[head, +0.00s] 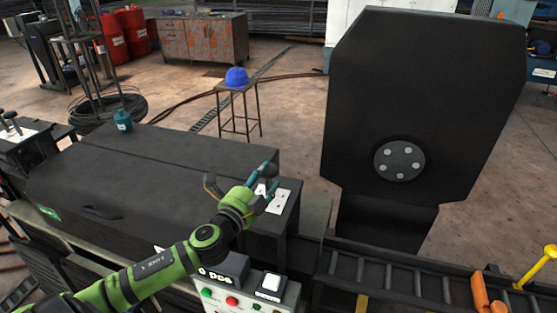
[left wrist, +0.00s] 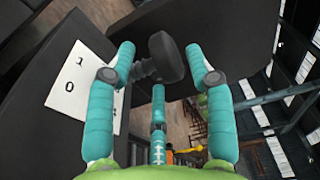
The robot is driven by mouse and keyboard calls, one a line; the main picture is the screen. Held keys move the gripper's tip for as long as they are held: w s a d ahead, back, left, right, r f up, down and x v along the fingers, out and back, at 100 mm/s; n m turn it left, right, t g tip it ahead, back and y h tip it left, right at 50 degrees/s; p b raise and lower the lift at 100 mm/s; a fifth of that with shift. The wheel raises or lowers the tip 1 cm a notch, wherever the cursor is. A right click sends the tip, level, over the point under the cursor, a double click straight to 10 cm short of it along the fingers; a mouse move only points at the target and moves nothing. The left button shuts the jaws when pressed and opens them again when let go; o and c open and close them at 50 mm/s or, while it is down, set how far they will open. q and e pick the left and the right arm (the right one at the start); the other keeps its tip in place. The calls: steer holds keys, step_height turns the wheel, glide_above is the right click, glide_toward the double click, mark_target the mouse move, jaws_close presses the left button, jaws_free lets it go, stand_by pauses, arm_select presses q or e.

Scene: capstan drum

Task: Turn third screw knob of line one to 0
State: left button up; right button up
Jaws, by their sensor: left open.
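In the head view my left gripper (head: 266,180) is over the white plate (head: 282,202) at the right end of the long dark machine cover (head: 150,165). There the gripper hides the knob. My right gripper is not in view.
A control box (head: 250,290) with coloured buttons and a display sits below my left arm. A large dark upright panel (head: 420,90) stands to the right. A roller track (head: 400,285) runs at lower right. A teal object (head: 123,121) stands on the cover's far left.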

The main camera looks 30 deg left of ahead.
mark_target(273, 167)
arm_select(q)
steer(key=w, duration=0.1)
steer(key=w+r+p, duration=0.1)
steer(key=shift+w+a, duration=0.15)
steer(key=shift+w, duration=0.2)
steer(key=shift+w+a+f, duration=0.1)
steer(key=shift+w+f, duration=0.05)
steer(key=shift+w, duration=0.4)
steer(key=shift+w+a+f, duration=0.1)
steer(key=shift+w, duration=0.4)
steer(key=shift+w+f, duration=0.1)
steer(key=shift+w, duration=0.25)
jaws_close()
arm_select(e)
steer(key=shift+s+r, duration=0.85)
